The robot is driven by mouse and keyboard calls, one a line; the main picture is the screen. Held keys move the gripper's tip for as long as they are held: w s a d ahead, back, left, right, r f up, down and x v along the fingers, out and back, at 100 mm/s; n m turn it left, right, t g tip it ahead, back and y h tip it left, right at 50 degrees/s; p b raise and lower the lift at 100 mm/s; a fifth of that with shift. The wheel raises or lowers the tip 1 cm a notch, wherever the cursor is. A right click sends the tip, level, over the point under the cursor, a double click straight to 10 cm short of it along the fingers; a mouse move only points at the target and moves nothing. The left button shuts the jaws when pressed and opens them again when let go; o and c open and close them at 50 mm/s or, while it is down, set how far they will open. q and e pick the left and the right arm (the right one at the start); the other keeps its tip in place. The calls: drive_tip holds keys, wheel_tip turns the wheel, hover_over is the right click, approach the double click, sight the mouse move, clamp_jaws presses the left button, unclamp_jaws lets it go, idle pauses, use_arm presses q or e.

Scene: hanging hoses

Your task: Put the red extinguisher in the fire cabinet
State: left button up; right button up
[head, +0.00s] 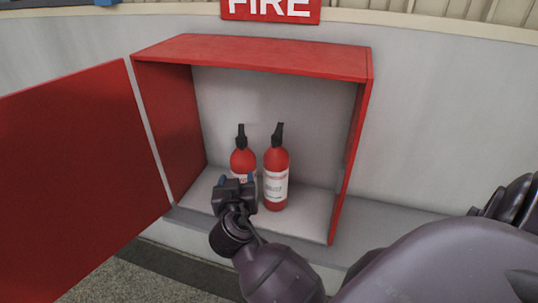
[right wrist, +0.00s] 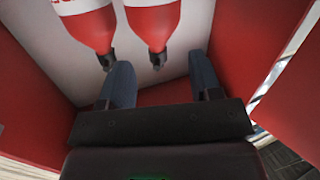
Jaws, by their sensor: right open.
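Two red extinguishers with black tops and white labels stand upright side by side in the open fire cabinet (head: 250,54). The left extinguisher (head: 243,160) is partly hidden behind my right gripper (head: 236,181); the right extinguisher (head: 276,184) shows almost whole. My right gripper is open at the cabinet's front, low before the left extinguisher. In the right wrist view its two fingers (right wrist: 163,78) are spread with nothing between them. Both extinguishers show beyond them, tops pointing down in that picture. Contact with either cannot be told. My left gripper is out of view.
The red cabinet door (head: 75,180) stands wide open to the left. A red FIRE sign (head: 271,9) is on the wall above. The right part of the cabinet floor (head: 312,208) is clear. A grey ledge (head: 395,232) runs below.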

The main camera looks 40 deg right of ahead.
drive_tip(key=s+f+n+g+y, duration=0.1)
drive_tip(key=s+f+n+y, duration=0.6)
drive_tip(key=s+f, duration=1.2)
wheel_tip(320, 180, down, 2)
drive_tip(key=a+y, duration=0.1)
drive_tip(key=y, duration=0.2)
drive_tip(key=shift+s+f+g, duration=0.15)
drive_tip(key=shift+s+g, duration=0.1)
drive_tip(key=shift+g, duration=0.05)
